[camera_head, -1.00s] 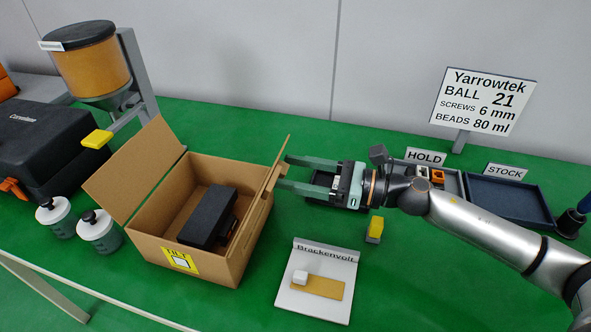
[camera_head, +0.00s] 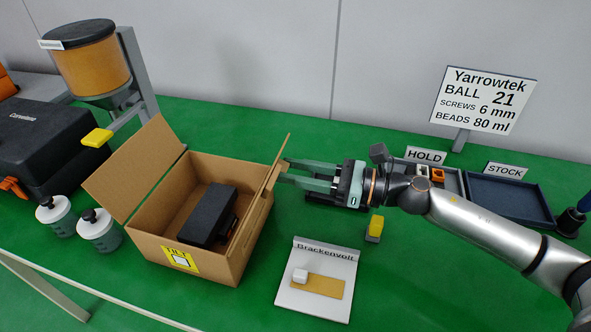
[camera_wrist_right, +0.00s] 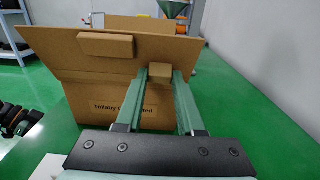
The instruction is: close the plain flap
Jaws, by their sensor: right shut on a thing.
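An open cardboard box (camera_head: 230,262) stands on the green table with a black object (camera_head: 207,217) inside. Its left flap (camera_head: 137,168) stands up and leans outward. Its right flap (camera_head: 278,160) is raised and seen nearly edge-on. In the right wrist view this flap (camera_wrist_right: 62,50) is broad, with two small cardboard blocks on its face. My right gripper (camera_head: 283,170) is at the outer side of this flap. Its fingers are shut on the lower block (camera_wrist_right: 160,72). I cannot tell which flap is the plain one.
A white board (camera_head: 318,280) with a tan strip and a yellow-topped block (camera_head: 375,228) lie right of the box. Two bottles (camera_head: 98,232), a black case (camera_head: 38,140) and a hopper stand (camera_head: 140,80) are left. Trays (camera_head: 505,200) lie at far right.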

